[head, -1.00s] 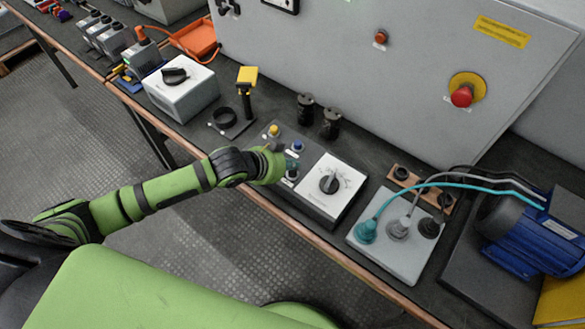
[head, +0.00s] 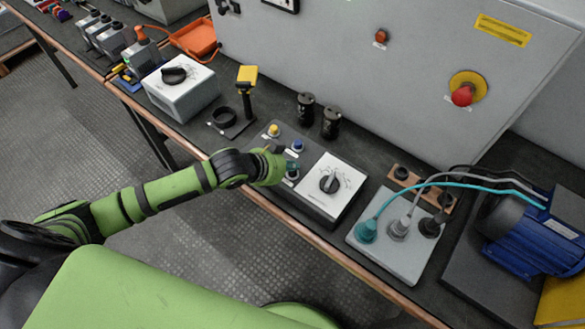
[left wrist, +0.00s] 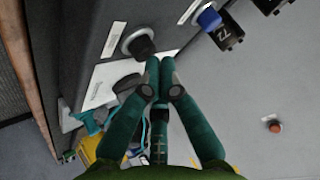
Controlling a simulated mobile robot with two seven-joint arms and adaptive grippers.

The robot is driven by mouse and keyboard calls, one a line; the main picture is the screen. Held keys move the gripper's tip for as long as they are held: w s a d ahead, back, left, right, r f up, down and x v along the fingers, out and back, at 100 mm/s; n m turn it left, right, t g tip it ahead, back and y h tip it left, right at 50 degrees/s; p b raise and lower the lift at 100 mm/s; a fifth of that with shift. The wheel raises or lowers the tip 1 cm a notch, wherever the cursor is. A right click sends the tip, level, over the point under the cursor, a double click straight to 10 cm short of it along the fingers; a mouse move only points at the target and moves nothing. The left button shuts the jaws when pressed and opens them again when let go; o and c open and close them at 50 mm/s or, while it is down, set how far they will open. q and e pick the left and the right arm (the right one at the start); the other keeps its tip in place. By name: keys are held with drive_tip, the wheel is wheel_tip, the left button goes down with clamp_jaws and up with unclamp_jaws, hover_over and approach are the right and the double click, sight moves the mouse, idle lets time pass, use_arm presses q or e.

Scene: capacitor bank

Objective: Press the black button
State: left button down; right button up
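The black button (head: 292,176) sits on the grey button panel on the bench, left of the white dial. In the left wrist view the black button (left wrist: 138,43) is a round black cap on a grey collar. My left gripper (head: 290,165) hovers over the panel at this button and partly hides it and its neighbours. In the left wrist view the teal fingers of my left gripper (left wrist: 160,62) are together and empty. Their tips appear just beside the black cap; I cannot tell whether they touch it. My right gripper is not in view.
A yellow button (head: 274,130) and a blue button (head: 298,146) are on the same panel. Two black cylinders (head: 331,123) stand behind it. A white dial box (head: 331,184) is to the right, then a plate with plugged cables (head: 385,258). A large grey cabinet (head: 400,60) rises behind.

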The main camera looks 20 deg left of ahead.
use_arm(q)
drive_tip(key=shift+f+b, duration=0.3)
drive_tip(key=shift+f, duration=0.4)
idle(0.5)
drive_tip(key=shift+r, duration=0.15)
drive_tip(key=shift+r+p, duration=1.25)
drive_tip(key=shift+p, duration=0.25)
wheel_tip(320, 180, up, 5)
drive_tip(key=p, duration=0.5)
drive_tip(key=shift+r+p, duration=0.1)
drive_tip(key=shift+p, duration=0.2)
